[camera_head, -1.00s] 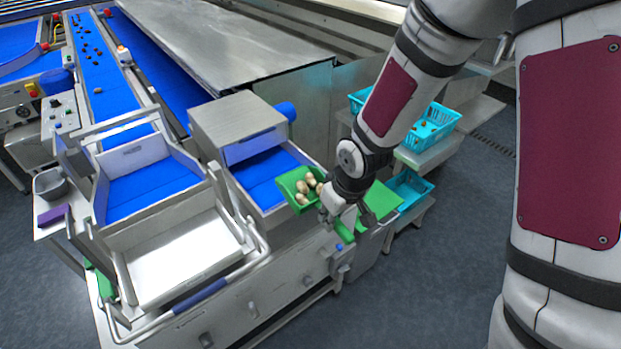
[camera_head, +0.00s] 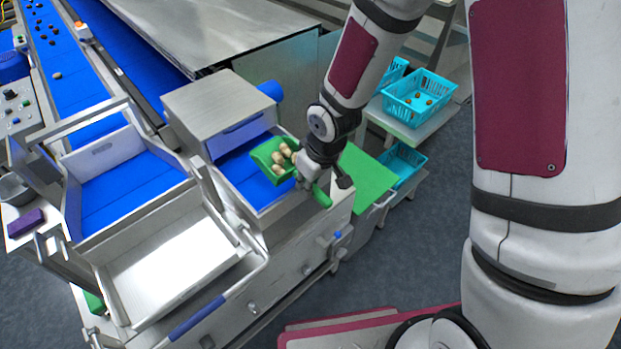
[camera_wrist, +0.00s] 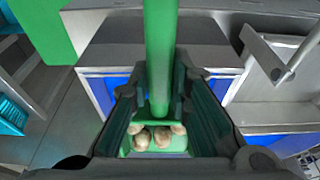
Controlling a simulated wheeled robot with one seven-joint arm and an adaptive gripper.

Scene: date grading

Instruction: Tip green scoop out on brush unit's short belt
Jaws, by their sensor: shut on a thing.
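My gripper (camera_head: 310,178) is shut on the handle of the green scoop (camera_head: 262,153). The scoop holds several pale brown dates (camera_head: 284,157) and hangs over the near part of the brush unit's short blue belt (camera_head: 247,182). In the wrist view the green handle (camera_wrist: 158,50) runs between the gripper's fingers, and dates (camera_wrist: 158,137) lie in the scoop's pan. The scoop looks roughly level. The grey brush unit housing (camera_head: 213,105) stands behind the belt. The scoop covers part of the belt.
A steel tray (camera_head: 185,262) and a wider blue belt (camera_head: 130,190) lie to the left. A green board (camera_head: 362,175) is right of the unit. Turquoise baskets (camera_head: 418,98) stand at the right, one with a few dates. A purple block (camera_head: 25,223) lies far left.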

